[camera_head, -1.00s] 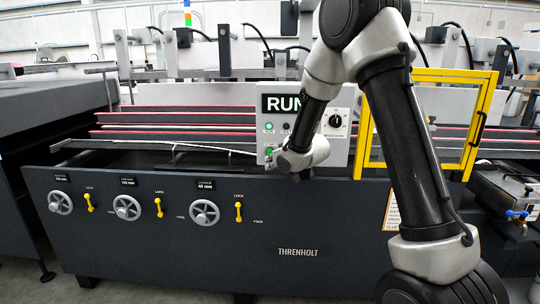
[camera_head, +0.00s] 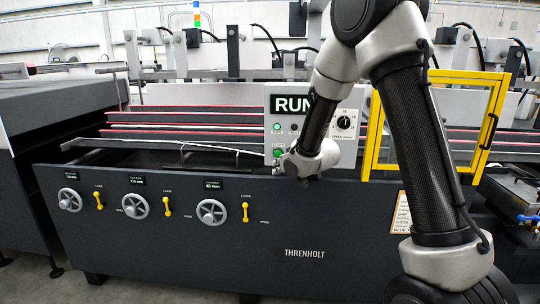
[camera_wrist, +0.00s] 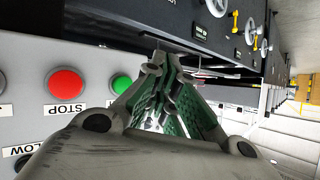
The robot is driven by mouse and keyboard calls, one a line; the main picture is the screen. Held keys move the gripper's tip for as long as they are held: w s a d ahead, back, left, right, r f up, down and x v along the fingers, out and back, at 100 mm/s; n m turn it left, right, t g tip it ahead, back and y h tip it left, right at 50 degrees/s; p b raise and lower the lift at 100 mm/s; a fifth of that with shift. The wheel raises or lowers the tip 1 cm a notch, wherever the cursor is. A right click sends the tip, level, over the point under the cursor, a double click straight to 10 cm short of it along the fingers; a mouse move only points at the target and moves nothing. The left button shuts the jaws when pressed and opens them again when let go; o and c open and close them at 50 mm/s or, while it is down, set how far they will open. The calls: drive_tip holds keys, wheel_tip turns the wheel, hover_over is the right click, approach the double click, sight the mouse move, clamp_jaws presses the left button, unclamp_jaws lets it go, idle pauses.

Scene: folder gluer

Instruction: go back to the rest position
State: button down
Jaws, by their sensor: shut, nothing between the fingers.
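My gripper (camera_wrist: 168,68) is shut and empty in the wrist view, its two green-padded fingers meeting at the tips. In the head view my arm is bent down in front of the control panel (camera_head: 349,150), with its wrist at the panel's lower left. The fingers are not clear in that view. The panel's display (camera_head: 292,104) reads RUN. In the wrist view a red STOP button (camera_wrist: 66,84) and a green button (camera_wrist: 122,83) are left of the fingers. I cannot tell from these views whether the fingertips touch anything.
The dark machine front (camera_head: 250,262) carries handwheels (camera_head: 212,212) and yellow levers (camera_head: 245,212). A yellow-framed guard (camera_head: 497,115) stands right of the panel, behind my arm. Red-edged rails (camera_head: 185,125) run behind the front. Grey floor shows at the lower left.

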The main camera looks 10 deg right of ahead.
drive_tip(key=s+d+f+g+h, duration=0.2)
drive_tip(key=s+d+f+g, duration=0.15)
drive_tip(key=s+f, duration=0.3)
drive_tip(key=s+d+g+h, duration=0.1)
drive_tip(key=s+d+g, duration=0.25)
drive_tip(key=s, duration=0.35)
drive_tip(key=s+d+r, duration=0.2)
drive_tip(key=s+r, duration=0.4)
drive_tip(key=s, duration=0.3)
drive_tip(key=s+d+r+m, duration=0.1)
drive_tip(key=s+d+r, duration=0.2)
drive_tip(key=s+r, duration=0.4)
drive_tip(key=s+d+r+h, duration=0.1)
drive_tip(key=s+r, duration=0.5)
drive_tip(key=s, duration=0.6)
drive_tip(key=shift+d+r, duration=0.25)
drive_tip(key=shift+d, duration=0.65)
